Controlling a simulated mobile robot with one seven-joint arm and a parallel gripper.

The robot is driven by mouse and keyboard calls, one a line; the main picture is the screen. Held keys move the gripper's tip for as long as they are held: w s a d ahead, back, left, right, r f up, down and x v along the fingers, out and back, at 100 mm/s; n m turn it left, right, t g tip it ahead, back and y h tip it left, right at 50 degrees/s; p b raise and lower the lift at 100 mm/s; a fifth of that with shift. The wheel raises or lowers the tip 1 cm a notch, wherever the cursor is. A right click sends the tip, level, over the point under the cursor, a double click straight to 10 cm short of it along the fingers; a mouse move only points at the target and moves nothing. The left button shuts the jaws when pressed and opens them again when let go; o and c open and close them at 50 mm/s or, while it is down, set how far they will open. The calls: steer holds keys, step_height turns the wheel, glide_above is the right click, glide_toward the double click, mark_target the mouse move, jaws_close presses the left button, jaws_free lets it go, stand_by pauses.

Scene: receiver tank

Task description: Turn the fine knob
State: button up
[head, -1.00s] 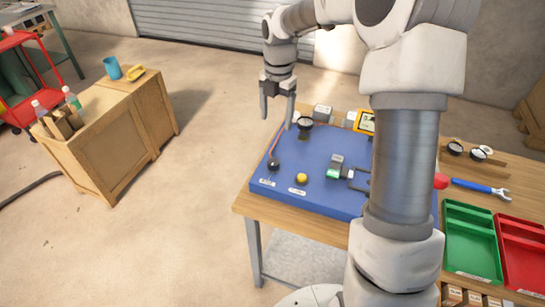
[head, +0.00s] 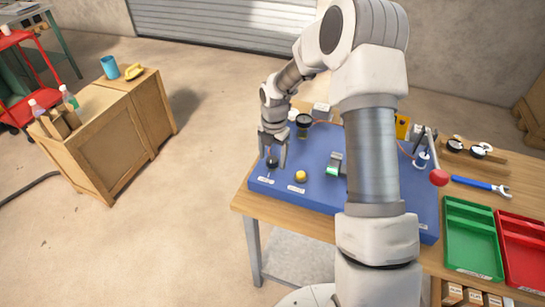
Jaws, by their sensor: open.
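The blue board (head: 318,190) lies on the wooden table and bears a black knob (head: 272,163) near its left front corner and a yellow knob (head: 300,176) to the right of it. Each has a small white label in front, too small to read, so I cannot tell which knob is the fine one. My gripper (head: 273,157) is open and points down at the black knob. In the picture the knob lies between the fingertips; I cannot tell whether they touch it.
A green-ended fitting (head: 334,166) and a black round gauge (head: 303,122) are on the board. A lever with a red ball (head: 439,178) stands at its right. My arm hides the board's middle right. A wrench (head: 482,186), green tray (head: 470,240) and red tray (head: 522,245) lie further right.

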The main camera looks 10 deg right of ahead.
steer(key=shift+f, duration=0.1)
jaws_close()
stand_by(0.4)
steer(key=shift+m, duration=0.3)
